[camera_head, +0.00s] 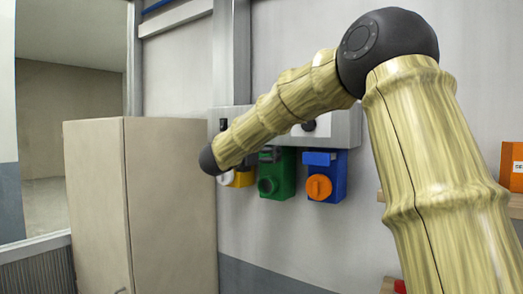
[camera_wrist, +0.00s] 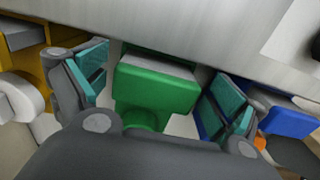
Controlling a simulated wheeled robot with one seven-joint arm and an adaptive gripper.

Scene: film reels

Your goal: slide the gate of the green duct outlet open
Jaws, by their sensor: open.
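The green duct outlet (camera_head: 284,176) hangs under a grey wall box, between a yellow outlet and a blue one. In the wrist view its green front block (camera_wrist: 155,88) fills the middle, with a round green part below it, partly hidden by my gripper's body. I take this block for the gate; how far it is slid I cannot tell. My gripper (camera_wrist: 158,84) is open, its teal-padded fingers on either side of the block. Small gaps seem to show on both sides. In the head view my arm hides most of the gripper.
The yellow outlet (camera_head: 243,179) with a white knob is close on the left. The blue outlet (camera_head: 325,178) with an orange knob is close on the right. The grey wall box (camera_head: 347,129) is just above. A beige cabinet (camera_head: 170,200) stands at left.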

